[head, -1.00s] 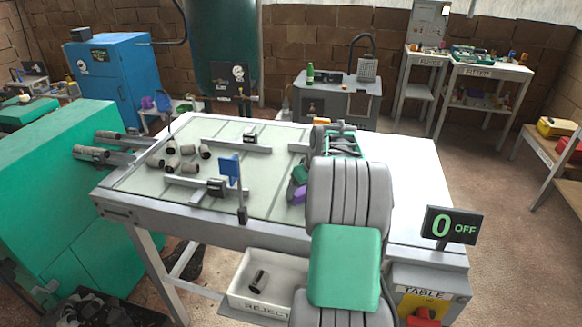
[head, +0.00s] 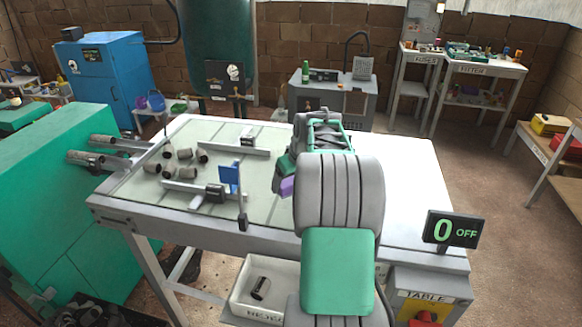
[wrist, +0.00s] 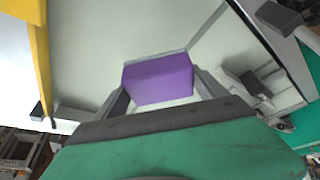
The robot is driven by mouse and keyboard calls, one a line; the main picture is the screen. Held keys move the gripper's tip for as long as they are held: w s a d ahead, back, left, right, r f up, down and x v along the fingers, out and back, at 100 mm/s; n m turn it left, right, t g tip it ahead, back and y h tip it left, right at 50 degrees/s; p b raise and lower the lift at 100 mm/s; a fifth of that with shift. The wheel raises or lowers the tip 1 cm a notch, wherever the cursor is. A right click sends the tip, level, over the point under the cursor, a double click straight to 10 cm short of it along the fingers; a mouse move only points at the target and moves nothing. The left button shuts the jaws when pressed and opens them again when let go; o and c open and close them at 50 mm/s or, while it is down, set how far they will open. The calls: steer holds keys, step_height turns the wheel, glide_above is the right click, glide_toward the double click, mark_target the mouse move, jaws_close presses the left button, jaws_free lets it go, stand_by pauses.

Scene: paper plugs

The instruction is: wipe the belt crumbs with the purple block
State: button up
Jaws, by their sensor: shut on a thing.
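My gripper (wrist: 158,100) is shut on the purple block (wrist: 158,78), which sits between its two fingers in the wrist view. In the head view the purple block (head: 287,187) shows just left of my arm, over the right part of the pale green belt (head: 225,195). My arm hides most of the gripper there. I cannot tell whether the block touches the belt. The crumbs are too small to make out in these frames.
Several grey paper plugs (head: 180,155) lie on the belt's left part. Guide rails (head: 235,147) and a blue plate on a post (head: 230,178) stand on the belt. A reject bin (head: 246,290) with one plug is below the front edge. A sign (head: 454,230) reads 0 OFF.

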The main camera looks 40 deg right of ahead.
steer(key=shift+r+p, duration=1)
steer(key=shift+r, duration=0.95)
